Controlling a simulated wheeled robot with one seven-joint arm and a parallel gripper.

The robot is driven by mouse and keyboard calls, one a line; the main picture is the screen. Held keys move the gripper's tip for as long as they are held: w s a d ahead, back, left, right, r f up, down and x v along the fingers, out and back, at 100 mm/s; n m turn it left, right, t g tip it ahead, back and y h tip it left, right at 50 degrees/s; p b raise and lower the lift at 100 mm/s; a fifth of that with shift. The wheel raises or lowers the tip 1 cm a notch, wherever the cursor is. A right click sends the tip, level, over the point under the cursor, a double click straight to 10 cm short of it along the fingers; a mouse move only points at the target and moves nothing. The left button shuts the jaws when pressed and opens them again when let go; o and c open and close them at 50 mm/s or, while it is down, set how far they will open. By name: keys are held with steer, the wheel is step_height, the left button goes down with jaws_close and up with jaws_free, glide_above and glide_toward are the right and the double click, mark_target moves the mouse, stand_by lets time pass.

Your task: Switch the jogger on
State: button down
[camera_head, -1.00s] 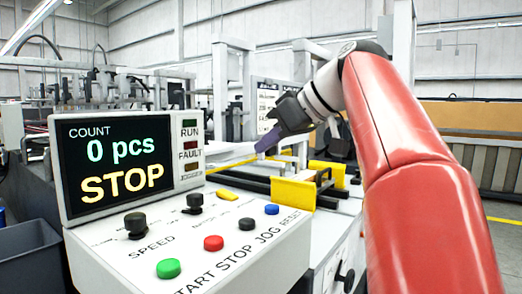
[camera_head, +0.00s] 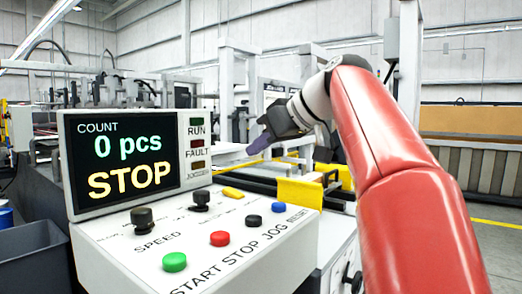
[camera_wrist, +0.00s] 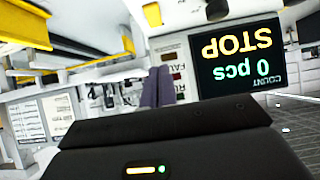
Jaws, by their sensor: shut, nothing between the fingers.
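The control panel (camera_head: 250,245) has a screen (camera_head: 122,155) reading "0 pcs" and "STOP". Beside the screen are RUN, FAULT and JOGGER (camera_head: 197,165) lamps, all dark. On the sloped deck are a black SPEED knob (camera_head: 142,220), a second black knob (camera_head: 200,199), a yellow piece (camera_head: 232,192) and green, red, black and blue buttons. The small labels by the second knob and yellow piece are not legible. My gripper (camera_head: 257,146) is shut and empty, above and behind the deck, apart from it. The wrist view shows its fingers (camera_wrist: 158,87) and the screen (camera_wrist: 238,57) upside down.
Behind the deck are a yellow block (camera_head: 299,191) and dark rails of the machine. A dark bin (camera_head: 28,255) stands at the left. The space above the deck's buttons is clear.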

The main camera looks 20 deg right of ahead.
mark_target(229, 188)
steer(key=x, duration=0.6)
steer(key=f, duration=0.2)
steer(key=w+f+b, duration=0.1)
steer(key=shift+a+f, duration=0.2)
steer(key=shift+a, duration=0.15)
steer(key=shift+f, duration=0.45)
steer(key=shift+w+a+f+b, duration=0.25)
steer(key=shift+f+b, duration=0.25)
steer(key=shift+b, duration=0.15)
steer(key=shift+r, duration=0.15)
steer(key=shift+w+a+r+p, duration=0.2)
steer(key=shift+w+a+p, duration=0.2)
steer(key=shift+w+p, duration=0.25)
